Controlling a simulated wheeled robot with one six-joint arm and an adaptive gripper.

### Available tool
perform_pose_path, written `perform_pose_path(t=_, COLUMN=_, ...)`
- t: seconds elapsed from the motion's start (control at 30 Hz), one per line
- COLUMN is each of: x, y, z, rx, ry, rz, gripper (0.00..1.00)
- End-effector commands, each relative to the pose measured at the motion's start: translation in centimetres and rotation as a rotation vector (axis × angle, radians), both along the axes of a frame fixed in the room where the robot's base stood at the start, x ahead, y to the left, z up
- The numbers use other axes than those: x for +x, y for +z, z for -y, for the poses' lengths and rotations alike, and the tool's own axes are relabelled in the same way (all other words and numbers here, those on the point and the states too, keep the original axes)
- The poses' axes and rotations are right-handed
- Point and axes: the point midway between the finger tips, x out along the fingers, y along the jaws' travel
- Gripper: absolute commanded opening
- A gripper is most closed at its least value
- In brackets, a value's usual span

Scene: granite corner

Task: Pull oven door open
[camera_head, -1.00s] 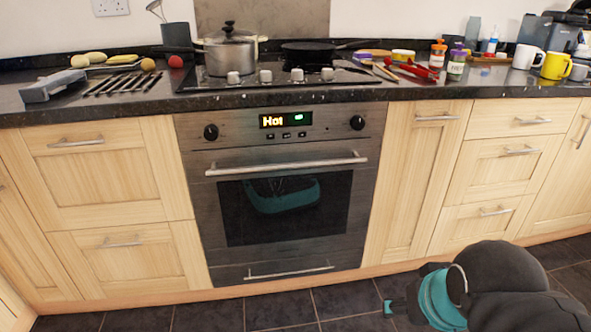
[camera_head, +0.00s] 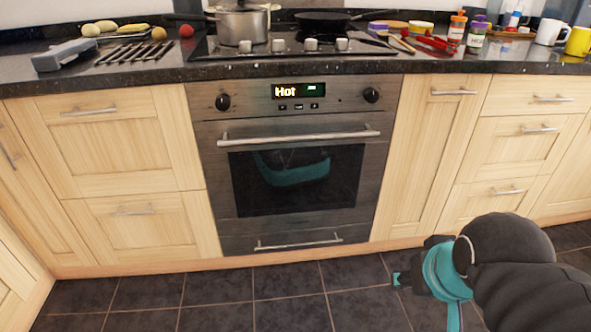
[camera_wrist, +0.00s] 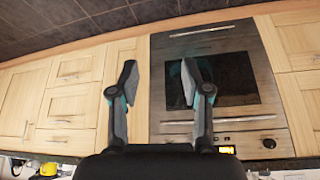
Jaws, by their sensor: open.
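The oven door (camera_head: 300,210) is a dark steel panel with a black window, closed flush in the cabinet front in the head view. Its handle (camera_head: 300,136) is a straight metal bar along the top of the door. In the wrist view, which looks upside down, the oven door (camera_wrist: 163,75) and handle (camera_wrist: 235,120) also show. My gripper (camera_head: 398,279) is low at the right in the head view, apart from the oven. In the wrist view my gripper (camera_wrist: 159,82) has its two fingers spread, with nothing between them.
A lower handle (camera_head: 298,242) sits under the door. Wooden drawers and cupboards flank the oven. The black counter (camera_head: 130,75) carries pots, bottles and mugs. The dark tiled floor (camera_head: 220,295) in front is clear.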

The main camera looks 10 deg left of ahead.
Motion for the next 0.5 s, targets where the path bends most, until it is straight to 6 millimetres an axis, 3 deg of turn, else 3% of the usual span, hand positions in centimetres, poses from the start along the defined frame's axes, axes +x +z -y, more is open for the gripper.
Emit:
perform_pose_path(t=0.27, x=1.8, y=-7.1, z=-5.2, rx=-0.006, ry=0.181, rz=-0.186, gripper=0.47)
perform_pose_path(t=0.5, x=6.3, y=-12.0, z=-13.3, rx=0.058, ry=0.349, rz=-0.192, gripper=0.47)
